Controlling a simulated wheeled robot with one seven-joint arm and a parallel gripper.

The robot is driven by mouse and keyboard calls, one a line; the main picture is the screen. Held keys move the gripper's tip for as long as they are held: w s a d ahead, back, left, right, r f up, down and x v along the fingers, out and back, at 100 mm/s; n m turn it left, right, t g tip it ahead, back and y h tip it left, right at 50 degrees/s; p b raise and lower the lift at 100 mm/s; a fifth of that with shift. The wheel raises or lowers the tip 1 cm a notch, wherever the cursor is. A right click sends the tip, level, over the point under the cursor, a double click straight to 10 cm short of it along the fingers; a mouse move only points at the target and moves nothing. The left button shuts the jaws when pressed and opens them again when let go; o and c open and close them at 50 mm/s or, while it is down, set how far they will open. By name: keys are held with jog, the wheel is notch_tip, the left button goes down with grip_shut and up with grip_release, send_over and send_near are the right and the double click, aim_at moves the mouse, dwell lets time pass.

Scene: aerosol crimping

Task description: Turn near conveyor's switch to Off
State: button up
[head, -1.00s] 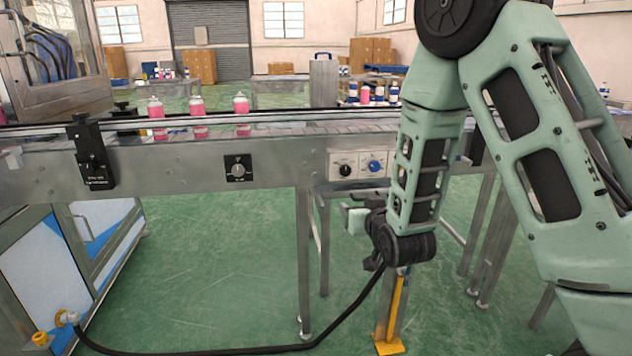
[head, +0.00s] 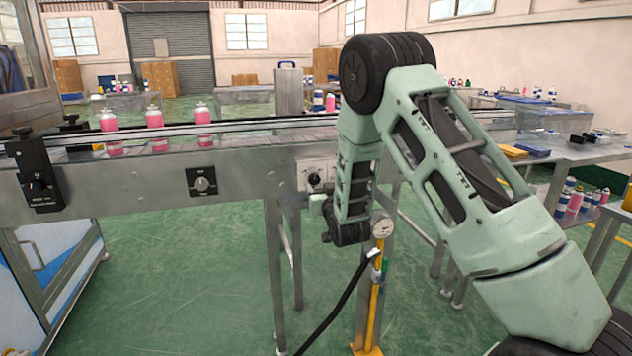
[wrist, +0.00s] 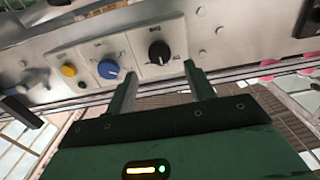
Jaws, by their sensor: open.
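The conveyor's front rail (head: 130,188) carries a black knob on a pale plate (head: 314,180), and a separate grey knob on a black square plate (head: 202,183) further left. In the wrist view the black knob (wrist: 159,53) sits just beyond and between the fingertips of my open, empty gripper (wrist: 160,80). I see no contact with the knob. A blue knob (wrist: 110,69) is beside it, left of the left finger. In the head view my gripper (head: 318,203) is small, just below the black knob, and my arm hides the blue knob. Markings are too small to read.
A yellow button (wrist: 68,70) sits left of the blue knob. Pink cans (head: 155,130) stand on the belt. A gauge (head: 382,228) on a yellow post stands close to my wrist. A black hose (head: 340,300) hangs below. Green floor (head: 180,285) is clear at left.

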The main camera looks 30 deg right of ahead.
aim_at(315, 179)
jog(key=x, duration=0.5)
jog(key=shift+w, duration=0.35)
jog(key=c, duration=1)
